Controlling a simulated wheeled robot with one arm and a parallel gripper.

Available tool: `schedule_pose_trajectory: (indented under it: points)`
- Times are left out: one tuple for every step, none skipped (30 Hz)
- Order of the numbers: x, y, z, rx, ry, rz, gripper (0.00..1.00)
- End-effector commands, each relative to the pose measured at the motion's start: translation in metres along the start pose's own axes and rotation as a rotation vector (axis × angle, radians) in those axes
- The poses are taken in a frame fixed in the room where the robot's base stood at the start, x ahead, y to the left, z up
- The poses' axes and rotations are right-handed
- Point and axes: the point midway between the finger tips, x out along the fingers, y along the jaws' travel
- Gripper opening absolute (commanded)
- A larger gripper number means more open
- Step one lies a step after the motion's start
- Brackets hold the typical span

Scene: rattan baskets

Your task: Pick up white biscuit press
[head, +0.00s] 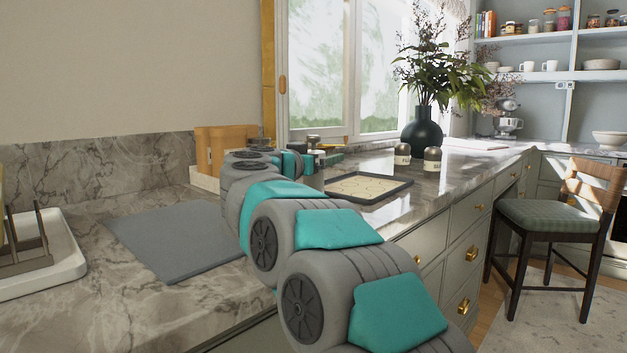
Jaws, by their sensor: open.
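My arm reaches from the lower right over the marble counter (95,310). My gripper (322,160) is at its far end, small and partly hidden behind my own arm links; it is open. It is just left of a dark-rimmed baking tray (398,193) with pale round shapes on it. A small pale grey upright shape (313,178) shows beside my gripper, but I cannot tell whether it is the white biscuit press or part of my wrist. I cannot clearly make out the press elsewhere.
A grey mat (165,240) lies at left, beside a white tray with a dark rack (50,275). A wooden holder (212,150) stands at the wall. A chair (555,220) is at right.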

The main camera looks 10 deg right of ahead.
Motion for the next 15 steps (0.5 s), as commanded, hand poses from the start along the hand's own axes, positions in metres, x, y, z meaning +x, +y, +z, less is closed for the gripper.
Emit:
schedule_pose_trajectory:
  points:
    - [-0.0003, -0.0001, -0.0002, 0.000, 0.000, 0.000, 0.95]
    - [-0.0003, 0.0000, -0.0002, 0.000, 0.000, 0.000, 0.95]
    - [-0.0004, 0.0000, -0.0003, 0.000, 0.000, 0.000, 0.92]
    - [-0.0004, 0.0000, -0.0002, 0.000, 0.000, 0.000, 0.89]
    - [-0.0004, 0.0000, -0.0003, 0.001, 0.000, 0.000, 0.85]
    - [-0.0005, 0.0000, -0.0003, 0.001, 0.000, 0.000, 0.81]
    - [-0.0005, 0.0001, -0.0004, 0.001, 0.001, 0.000, 0.78]
    - [-0.0005, 0.0001, -0.0003, 0.001, 0.000, 0.000, 0.74]
    - [-0.0005, 0.0001, -0.0004, 0.001, 0.001, 0.000, 0.70]
    - [-0.0005, 0.0001, -0.0004, 0.001, 0.000, 0.000, 0.66]
    - [-0.0005, 0.0001, -0.0004, 0.001, 0.001, 0.000, 0.63]
    - [-0.0005, 0.0001, -0.0005, 0.001, 0.001, 0.000, 0.58]
    - [-0.0005, 0.0001, -0.0004, 0.001, 0.001, 0.000, 0.55]
    - [-0.0005, 0.0001, -0.0004, 0.001, 0.001, 0.000, 0.52]
    - [-0.0005, 0.0001, -0.0004, 0.001, 0.001, 0.000, 0.47]
